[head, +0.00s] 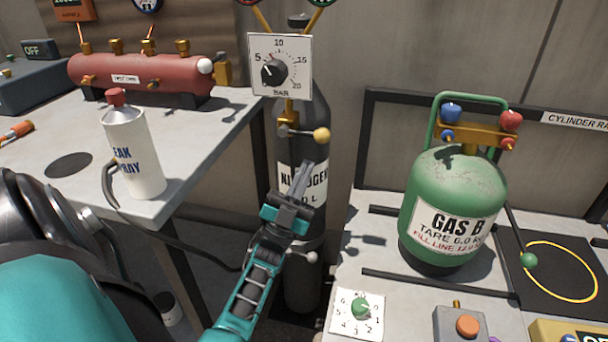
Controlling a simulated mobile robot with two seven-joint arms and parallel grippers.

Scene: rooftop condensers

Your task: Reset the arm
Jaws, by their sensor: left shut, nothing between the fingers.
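My left gripper (299,186) is shut and empty. It is at the end of my teal arm, in front of the dark nitrogen cylinder (304,128) in the middle of the head view, and covers part of its label. I cannot tell whether it touches the cylinder. Above it is a square dial (280,66) marked BAR with a black knob, and a yellow-tipped valve lever (321,134) sits just over the fingers. My right gripper is not in view.
A leak spray can (132,150) stands on the left table near a red manifold tank (140,78). At right, a green gas cylinder (453,205) stands on a bench with a numbered dial (358,312) and an orange button (467,326). A black hose loops beneath the left table.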

